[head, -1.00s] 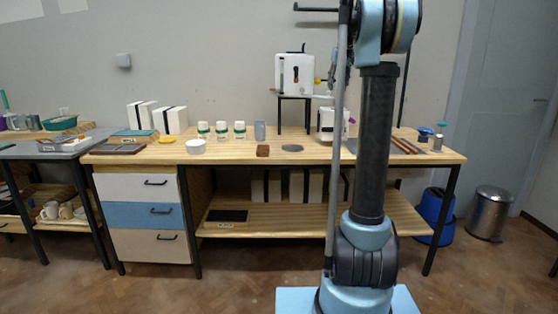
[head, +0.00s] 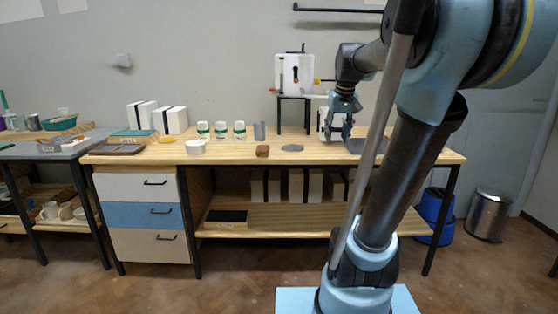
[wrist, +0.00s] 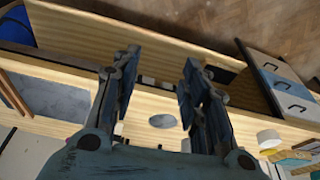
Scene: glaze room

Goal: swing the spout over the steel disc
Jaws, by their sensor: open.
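The steel disc (head: 292,148) is a flat grey round lying on the wooden bench, right of a small brown block. In the wrist view the steel disc (wrist: 162,121) shows between my fingers, with bench around it. A white tank (head: 295,75) stands on a black stand behind the disc. A short pale bar (head: 314,96) sticks out to its lower right; it may be the spout, but it is too small to be sure. My gripper (head: 336,138) is open and empty, pointing down above the bench, right of the disc. It also shows in the wrist view (wrist: 160,90).
A white container (head: 325,121) stands close behind my gripper, partly hidden by it. A brown block (head: 262,151), a grey cylinder (head: 259,131) and several white jars (head: 221,131) stand left of the disc. The bench front (head: 235,157) is clear there.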

